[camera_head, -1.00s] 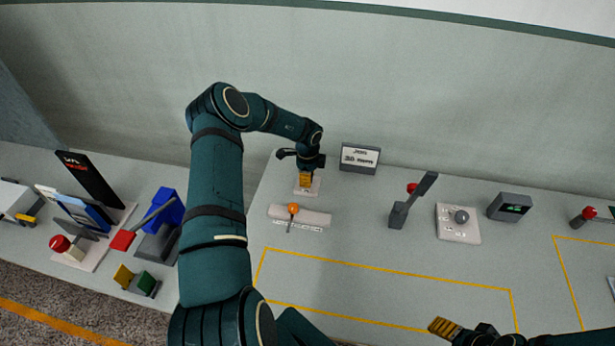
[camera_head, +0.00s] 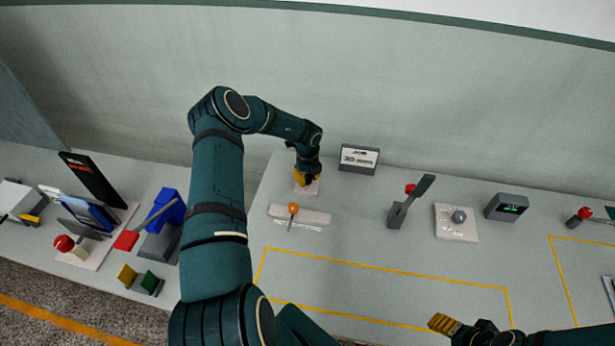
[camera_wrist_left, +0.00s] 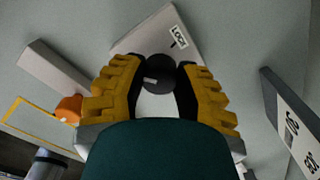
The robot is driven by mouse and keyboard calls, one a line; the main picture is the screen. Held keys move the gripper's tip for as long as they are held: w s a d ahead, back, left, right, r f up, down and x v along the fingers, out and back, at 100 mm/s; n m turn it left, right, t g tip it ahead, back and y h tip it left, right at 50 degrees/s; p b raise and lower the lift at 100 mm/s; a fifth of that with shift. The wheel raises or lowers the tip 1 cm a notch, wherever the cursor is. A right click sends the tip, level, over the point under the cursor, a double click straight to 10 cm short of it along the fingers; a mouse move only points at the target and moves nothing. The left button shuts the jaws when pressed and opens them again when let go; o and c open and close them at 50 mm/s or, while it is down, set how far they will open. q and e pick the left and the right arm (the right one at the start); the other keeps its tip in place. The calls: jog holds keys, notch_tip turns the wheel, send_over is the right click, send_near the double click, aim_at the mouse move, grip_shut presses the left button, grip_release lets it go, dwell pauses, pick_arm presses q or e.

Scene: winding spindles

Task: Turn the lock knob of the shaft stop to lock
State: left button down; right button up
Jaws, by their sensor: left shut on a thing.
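The lock knob (camera_wrist_left: 158,73) is a dark round knob with a small white mark, on a pale base plate (camera_wrist_left: 143,38) with a LOCK label (camera_wrist_left: 178,37) near its edge. In the wrist view the white mark is at the knob's left side, not towards the label. My left gripper (camera_head: 305,180) points down over this plate (camera_head: 313,190) at the back of the table. Its yellow ribbed fingers (camera_wrist_left: 158,88) are shut on the knob, one on each side. In the head view the gripper hides the knob. My right gripper (camera_head: 443,324) is at the lower right, away from the plate; its opening is unclear.
A pale bar with an orange-knobbed lever (camera_head: 293,208) lies just in front of the plate. The yellow-outlined table area is clear.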

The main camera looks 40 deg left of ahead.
pick_arm(q)
jog(key=m, duration=0.5)
jog(key=shift+m, duration=0.3)
jog(key=m, duration=1)
jog(key=shift+f+m, duration=0.1)
jog(key=shift+m, duration=2.6)
jog(key=c, duration=0.6)
grip_release()
